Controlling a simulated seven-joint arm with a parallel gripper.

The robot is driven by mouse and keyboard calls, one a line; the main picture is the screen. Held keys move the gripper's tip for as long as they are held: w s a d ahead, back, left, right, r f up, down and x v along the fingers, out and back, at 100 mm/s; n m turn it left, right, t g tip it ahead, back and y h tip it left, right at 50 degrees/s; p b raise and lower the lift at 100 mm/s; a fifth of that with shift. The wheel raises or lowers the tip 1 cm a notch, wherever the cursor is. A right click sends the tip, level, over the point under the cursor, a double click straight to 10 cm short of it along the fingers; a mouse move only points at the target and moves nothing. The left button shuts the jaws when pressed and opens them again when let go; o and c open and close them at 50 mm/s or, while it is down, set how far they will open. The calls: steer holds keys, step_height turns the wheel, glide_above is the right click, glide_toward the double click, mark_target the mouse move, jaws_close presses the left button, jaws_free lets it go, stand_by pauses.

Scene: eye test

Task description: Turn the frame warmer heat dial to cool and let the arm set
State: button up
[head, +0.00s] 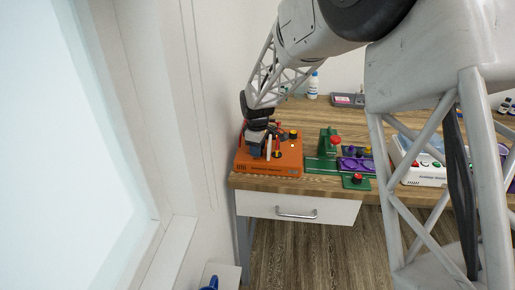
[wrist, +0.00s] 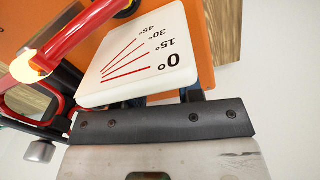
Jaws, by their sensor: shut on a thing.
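The frame warmer (head: 285,166) is an orange box at the left end of the bench. Black and yellow knobs (head: 278,154) show on its top in the head view; their labels are too small to read. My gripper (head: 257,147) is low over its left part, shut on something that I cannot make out. In the wrist view a white angle plate (wrist: 150,60), marked 0° to 45°, hides the fingertips and what they hold. Left of it, a red arm (wrist: 75,32) slants down to a pale, glowing spot (wrist: 32,66) above a red-rimmed loop (wrist: 30,107).
Right of the warmer stand a green fixture (head: 328,146), a purple tray (head: 356,165) and a white device (head: 422,174). A bottle (head: 313,85) stands at the back. The wall is close on the left. Bare wood lies behind the warmer.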

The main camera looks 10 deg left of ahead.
steer(key=n, duration=0.5)
stand_by(0.5)
steer(key=o, duration=0.9)
steer(key=shift+s+r, duration=0.1)
steer(key=shift+r, duration=3.8)
steer(key=shift+d, duration=0.1)
